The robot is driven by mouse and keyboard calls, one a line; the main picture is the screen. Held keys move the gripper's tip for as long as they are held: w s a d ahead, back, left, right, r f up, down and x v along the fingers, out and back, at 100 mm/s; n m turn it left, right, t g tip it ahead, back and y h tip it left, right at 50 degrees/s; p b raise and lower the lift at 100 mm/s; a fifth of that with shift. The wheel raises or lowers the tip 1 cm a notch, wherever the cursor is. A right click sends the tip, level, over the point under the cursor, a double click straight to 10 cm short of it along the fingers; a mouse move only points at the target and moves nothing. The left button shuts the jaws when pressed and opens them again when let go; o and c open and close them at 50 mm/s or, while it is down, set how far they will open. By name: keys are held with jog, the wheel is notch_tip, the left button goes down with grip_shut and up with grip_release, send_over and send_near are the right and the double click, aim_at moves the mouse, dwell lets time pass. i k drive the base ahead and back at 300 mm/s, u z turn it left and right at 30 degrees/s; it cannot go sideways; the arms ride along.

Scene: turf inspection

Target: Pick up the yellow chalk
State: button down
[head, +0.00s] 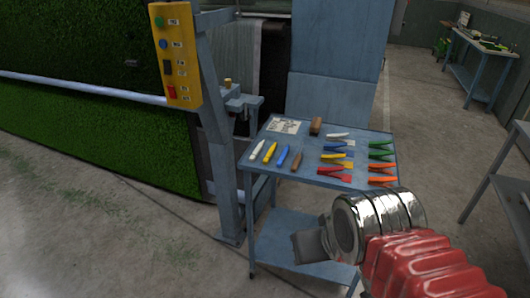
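The yellow chalk (270,152) lies on the blue metal table (330,132), towards its left front side. It lies between a white stick (257,150) on its left and a blue stick (283,157) on its right. A brown stick (297,161) lies further right. My gripper (308,247) is in front of the table, below and to the right of the chalk in the picture, and apart from it. Only a grey end piece shows past the chrome wrist. I cannot tell whether it is open or shut.
Several coloured tools, such as a red one (335,172) and a green one (381,155), fill the table's right side. A brown block (316,126) and a paper sheet (284,125) lie at the back. A yellow button panel (178,55) on a post stands left of the table.

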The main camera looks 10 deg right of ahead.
aim_at(272, 150)
jog(key=i, duration=0.9)
jog(key=z, duration=0.05)
